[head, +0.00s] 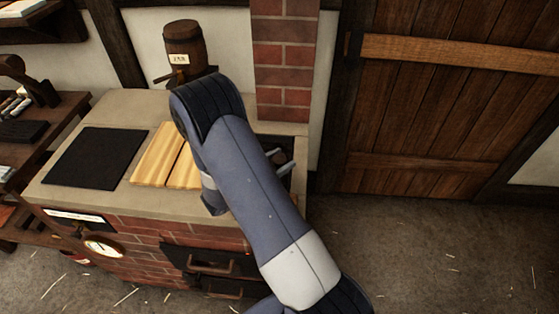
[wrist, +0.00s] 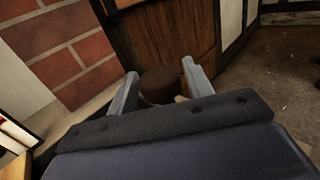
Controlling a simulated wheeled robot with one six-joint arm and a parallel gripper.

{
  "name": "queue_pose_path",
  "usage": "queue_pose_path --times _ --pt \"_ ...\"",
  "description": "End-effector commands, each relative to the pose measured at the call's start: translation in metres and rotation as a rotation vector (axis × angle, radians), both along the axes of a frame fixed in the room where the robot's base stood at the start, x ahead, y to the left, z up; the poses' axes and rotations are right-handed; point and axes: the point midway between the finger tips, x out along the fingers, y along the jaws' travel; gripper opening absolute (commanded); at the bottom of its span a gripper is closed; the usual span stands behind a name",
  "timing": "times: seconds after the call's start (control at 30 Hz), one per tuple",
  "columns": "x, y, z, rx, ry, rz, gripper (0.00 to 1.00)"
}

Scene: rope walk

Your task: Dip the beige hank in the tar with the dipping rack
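My gripper (head: 284,163) is over the right end of the brick-fronted counter, mostly behind my own arm in the head view. In the wrist view its two grey fingers (wrist: 160,75) stand apart. A dark brown, round-topped thing (wrist: 160,84) shows between them, perhaps a handle or knob. I cannot tell whether the fingers press on it or it lies beyond them. I cannot make out the beige hank, the tar or the dipping rack as such. My arm hides much of the counter's right part, where a dark recess (head: 296,143) shows.
The counter (head: 110,110) carries a black slab (head: 95,158) and pale wooden boards (head: 160,155). A small labelled keg (head: 185,45) stands behind. A brick pillar (head: 284,60) rises at the back right. A shelf with tools (head: 25,115) is at left. Floor before the wooden door (head: 440,110) is clear.

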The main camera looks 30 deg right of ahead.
Motion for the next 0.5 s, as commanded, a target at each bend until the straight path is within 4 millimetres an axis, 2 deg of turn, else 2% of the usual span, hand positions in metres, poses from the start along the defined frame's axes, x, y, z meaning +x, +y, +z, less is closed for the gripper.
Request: queue_pose_path --times 0.1,0.33,0.5 --pt "0.000 0.000 0.000 0.000 -0.001 0.000 0.57" --pt "0.000 0.001 0.000 0.000 -0.001 0.001 0.57" --pt "-0.002 0.015 -0.001 0.000 -0.003 0.004 0.57"
